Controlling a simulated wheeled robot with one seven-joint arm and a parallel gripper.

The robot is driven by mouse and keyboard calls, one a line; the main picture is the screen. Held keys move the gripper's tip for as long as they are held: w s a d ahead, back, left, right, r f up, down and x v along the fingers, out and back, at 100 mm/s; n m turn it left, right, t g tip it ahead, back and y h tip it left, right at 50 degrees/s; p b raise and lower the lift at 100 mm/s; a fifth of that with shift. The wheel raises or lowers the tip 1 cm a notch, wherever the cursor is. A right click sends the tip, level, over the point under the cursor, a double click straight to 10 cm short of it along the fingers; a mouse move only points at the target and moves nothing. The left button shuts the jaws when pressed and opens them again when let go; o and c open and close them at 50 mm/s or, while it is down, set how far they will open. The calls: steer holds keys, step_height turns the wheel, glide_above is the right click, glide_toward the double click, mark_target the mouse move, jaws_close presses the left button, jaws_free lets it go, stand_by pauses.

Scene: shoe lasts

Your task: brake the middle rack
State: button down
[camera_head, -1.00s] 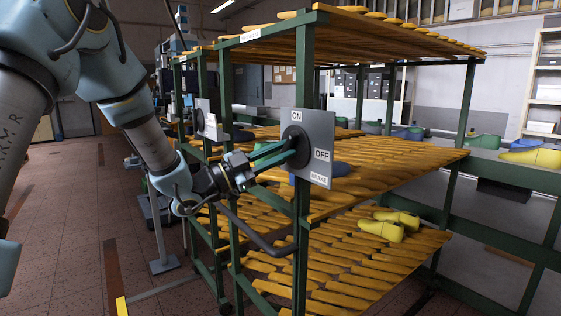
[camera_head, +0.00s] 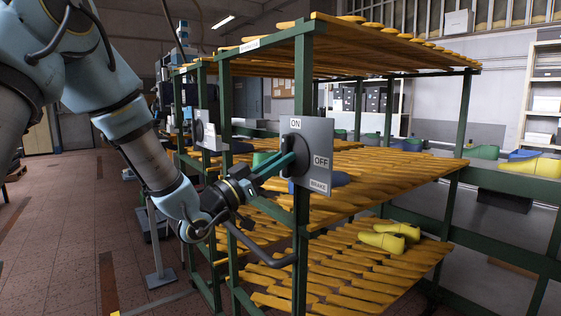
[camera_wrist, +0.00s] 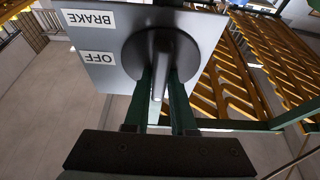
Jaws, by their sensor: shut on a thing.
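A grey brake panel (camera_head: 321,142) marked ON, OFF and BRAKE is fixed to a green post of the nearest rack (camera_head: 302,235). A dark round knob with a bar-like handle is on the panel; the handle (camera_wrist: 158,80) shows in the wrist view. My gripper (camera_head: 287,162) comes to the knob from the lower left. Its two teal fingers are shut on the handle, one on each side, as the wrist view (camera_wrist: 163,88) shows.
The rack has slatted wooden shelves; yellow shoe lasts (camera_head: 389,238) lie on a lower one. Another panel (camera_head: 206,130) is on a rack post behind to the left. A grey bent bar (camera_head: 262,258) passes below my gripper. Open tiled floor (camera_head: 60,230) lies at the left.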

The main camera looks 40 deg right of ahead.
steer(key=shift+f, duration=0.1)
stand_by(0.3)
steer(key=c, duration=0.7)
jaws_free()
steer(key=shift+c, duration=0.2)
steer(key=shift+a, duration=0.1)
steer(key=b+v, duration=0.3)
steer(key=v, duration=0.7)
steer(key=shift+a, duration=0.3)
steer(key=shift+w+f, duration=0.1)
